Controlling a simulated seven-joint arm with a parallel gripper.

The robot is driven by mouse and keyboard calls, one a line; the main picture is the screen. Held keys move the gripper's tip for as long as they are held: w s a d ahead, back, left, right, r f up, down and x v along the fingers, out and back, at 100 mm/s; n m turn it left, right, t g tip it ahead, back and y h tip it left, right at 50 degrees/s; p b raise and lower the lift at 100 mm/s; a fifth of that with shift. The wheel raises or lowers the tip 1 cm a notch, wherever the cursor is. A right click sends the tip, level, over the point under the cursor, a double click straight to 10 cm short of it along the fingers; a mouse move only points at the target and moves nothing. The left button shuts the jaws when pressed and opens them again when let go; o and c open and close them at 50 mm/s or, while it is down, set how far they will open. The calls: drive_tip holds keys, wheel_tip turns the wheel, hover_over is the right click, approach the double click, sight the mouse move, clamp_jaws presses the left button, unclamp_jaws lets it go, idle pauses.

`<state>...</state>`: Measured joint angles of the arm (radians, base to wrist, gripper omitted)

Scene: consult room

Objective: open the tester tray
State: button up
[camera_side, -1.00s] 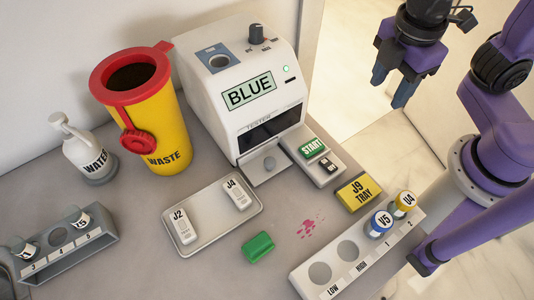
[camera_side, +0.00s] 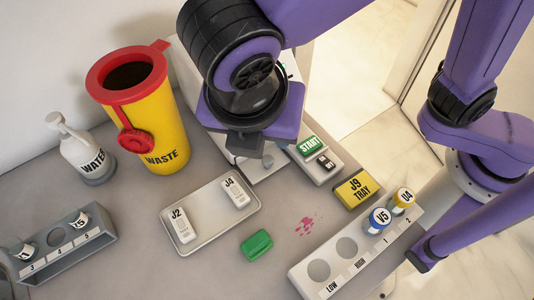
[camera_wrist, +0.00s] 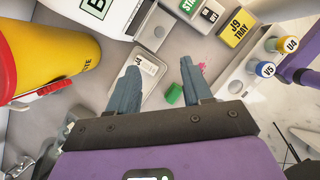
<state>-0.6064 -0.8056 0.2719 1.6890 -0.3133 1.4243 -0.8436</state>
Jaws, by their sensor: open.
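The white tester (camera_wrist: 108,12) is at the top left in the wrist view; in the side view my arm hides nearly all of it. The light grey tester tray (camera_side: 270,172) shows low at its front, its handle mostly hidden by my gripper. The tray front also shows in the wrist view (camera_wrist: 155,27). My gripper (camera_side: 252,158) is at the tester's front, just above the tray in the picture. In the wrist view its two fingers (camera_wrist: 160,75) are apart with nothing between them. I cannot tell whether a finger touches the tray.
A flat tray (camera_side: 212,228) holds J2 and J4 in front. The START panel (camera_side: 322,163) and yellow J9 box (camera_side: 354,188) are right of the tester. The waste bin (camera_side: 145,120) is left. A green block (camera_side: 257,245) and vial rack (camera_side: 318,292) are nearer.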

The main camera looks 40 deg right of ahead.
approach(268, 160)
drive_tip(key=x, duration=0.8)
drive_tip(key=shift+f, duration=0.1)
clamp_jaws()
